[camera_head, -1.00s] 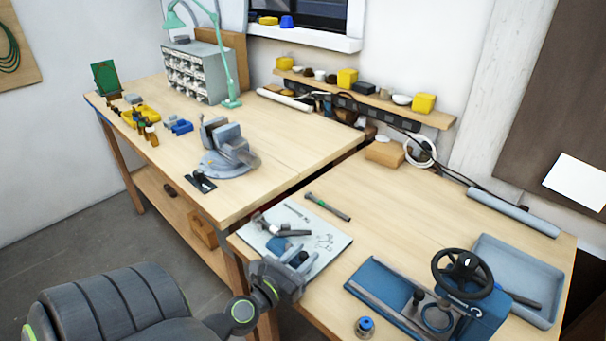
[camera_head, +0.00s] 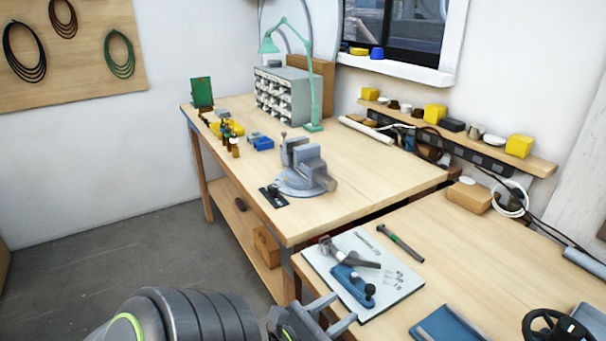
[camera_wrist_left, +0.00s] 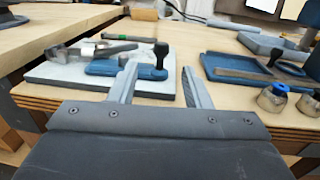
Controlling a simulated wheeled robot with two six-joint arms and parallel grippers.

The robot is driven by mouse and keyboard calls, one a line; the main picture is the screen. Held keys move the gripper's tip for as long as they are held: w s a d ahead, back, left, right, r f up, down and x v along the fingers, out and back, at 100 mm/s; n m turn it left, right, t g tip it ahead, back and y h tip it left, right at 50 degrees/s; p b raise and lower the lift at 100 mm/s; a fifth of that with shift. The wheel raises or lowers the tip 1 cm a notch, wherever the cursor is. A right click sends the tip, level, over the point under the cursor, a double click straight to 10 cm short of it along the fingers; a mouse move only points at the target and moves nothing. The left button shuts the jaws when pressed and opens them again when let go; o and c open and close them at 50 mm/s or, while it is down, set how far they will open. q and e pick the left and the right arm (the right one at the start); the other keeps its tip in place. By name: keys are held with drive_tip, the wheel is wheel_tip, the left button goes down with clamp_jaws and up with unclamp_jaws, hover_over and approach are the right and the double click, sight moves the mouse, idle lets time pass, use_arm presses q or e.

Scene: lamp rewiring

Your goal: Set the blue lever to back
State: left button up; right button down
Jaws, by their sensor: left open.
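A blue lever (camera_head: 351,284) with a black knob lies along the white board (camera_head: 384,262) on the near bench. It points toward the board's front edge, its knob end nearest me. A grey metal tool lies just behind it. In the left wrist view the blue lever (camera_wrist_left: 105,68) runs sideways, its black knob (camera_wrist_left: 161,50) standing up beyond my fingers. My left gripper (camera_head: 345,308) is open and empty, just in front of the board, apart from the lever. In the left wrist view one finger overlaps part of the lever. My right gripper is out of view.
A green-handled tool (camera_head: 400,242) lies behind the board. A blue machine (camera_head: 448,325) with a black handwheel (camera_head: 556,328) stands to the right. A grey vise (camera_head: 303,168) sits on the far bench. A blue-capped jar (camera_wrist_left: 275,96) stands at the right.

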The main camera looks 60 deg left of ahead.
use_arm(q)
drive_tip(key=s+d+b, duration=0.1)
drive_tip(key=s+b, duration=0.4)
drive_tip(key=s, duration=0.3)
drive_tip(key=shift+s, duration=0.15)
idle(0.4)
